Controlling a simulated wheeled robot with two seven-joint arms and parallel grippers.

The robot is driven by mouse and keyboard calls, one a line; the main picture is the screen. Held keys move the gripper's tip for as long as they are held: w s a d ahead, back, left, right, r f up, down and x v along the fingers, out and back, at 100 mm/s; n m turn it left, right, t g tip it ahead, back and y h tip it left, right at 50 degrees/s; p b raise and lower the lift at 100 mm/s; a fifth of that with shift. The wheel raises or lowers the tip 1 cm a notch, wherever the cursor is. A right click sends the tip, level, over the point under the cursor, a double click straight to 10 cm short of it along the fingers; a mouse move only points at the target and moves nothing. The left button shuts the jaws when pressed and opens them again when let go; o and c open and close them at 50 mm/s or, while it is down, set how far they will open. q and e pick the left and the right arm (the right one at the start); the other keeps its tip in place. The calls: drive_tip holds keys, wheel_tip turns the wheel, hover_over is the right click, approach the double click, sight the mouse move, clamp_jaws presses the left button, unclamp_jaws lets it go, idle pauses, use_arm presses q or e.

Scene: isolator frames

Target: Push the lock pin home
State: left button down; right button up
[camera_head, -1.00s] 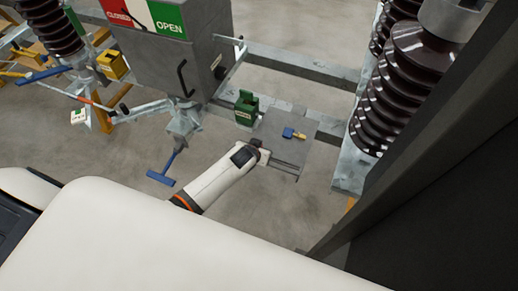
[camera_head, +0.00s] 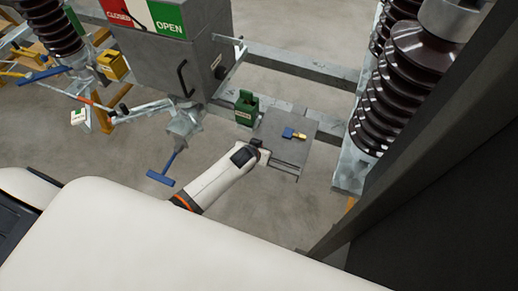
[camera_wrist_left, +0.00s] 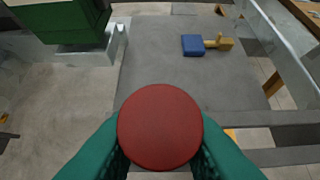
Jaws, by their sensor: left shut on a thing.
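My left gripper (camera_head: 263,152) is at the near left edge of a flat grey plate (camera_head: 285,149). In the left wrist view its green fingers are shut on a red round knob (camera_wrist_left: 160,126). The knob faces the camera and hides whatever shaft or hole lies behind it. I cannot tell how far the pin is in. In the head view the knob is too small to make out. My right gripper is not in view.
A blue and brass piece (camera_head: 291,134) lies on the plate. A green block (camera_head: 246,108) stands just left of the plate. A blue-handled lever (camera_head: 162,178) hangs to the left. Brown ribbed insulators (camera_head: 392,95) stand to the right.

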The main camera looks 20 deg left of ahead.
use_arm(q)
drive_tip(key=shift+r, duration=0.1)
idle(0.3)
drive_tip(key=shift+r+p, duration=1.1)
drive_tip(key=shift+p, duration=0.15)
drive_tip(key=shift+r+p, duration=0.6)
drive_tip(key=shift+r, duration=1.5)
